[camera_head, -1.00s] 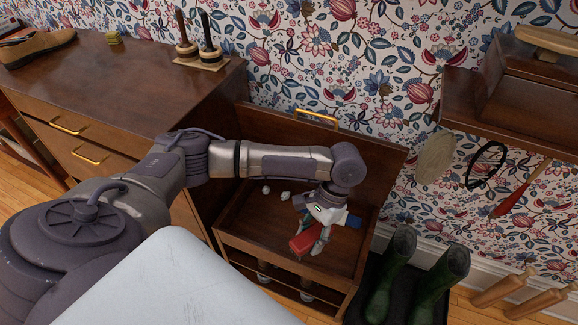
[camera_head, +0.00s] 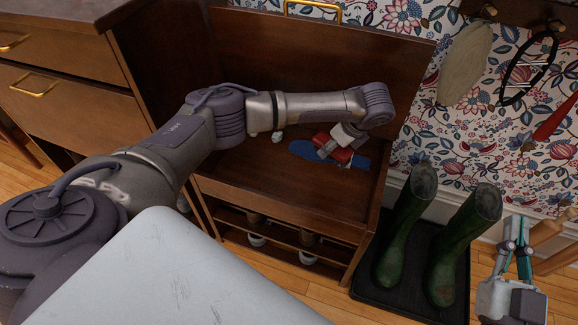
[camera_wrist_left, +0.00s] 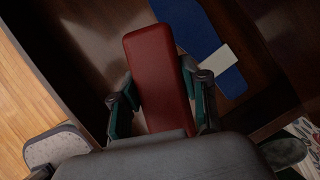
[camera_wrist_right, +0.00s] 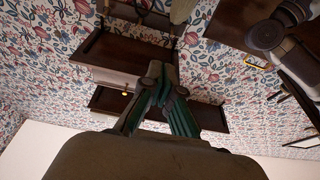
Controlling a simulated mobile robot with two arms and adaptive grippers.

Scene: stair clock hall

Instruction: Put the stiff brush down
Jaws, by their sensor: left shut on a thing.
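The stiff brush appears as a red block (camera_head: 333,147) over the open wooden bench compartment; no bristles show. My left gripper (camera_head: 345,140) is shut on it. In the left wrist view the red block (camera_wrist_left: 158,75) lies between the two fingers (camera_wrist_left: 160,105). I cannot tell whether its underside touches the compartment floor. My right gripper (camera_head: 517,228) is away at the lower right, beyond the boots. Its fingertips meet in the right wrist view (camera_wrist_right: 162,78), with nothing between them.
A flat blue piece (camera_head: 362,162) with a pale patch lies beside and partly behind the brush. Small pale lumps (camera_head: 277,136) lie to the left. The bench's raised lid (camera_head: 300,50) stands behind. Green boots (camera_head: 460,245) on a black tray (camera_head: 365,290) stand at right. Bare floor (camera_head: 395,195) shows in the compartment's right part.

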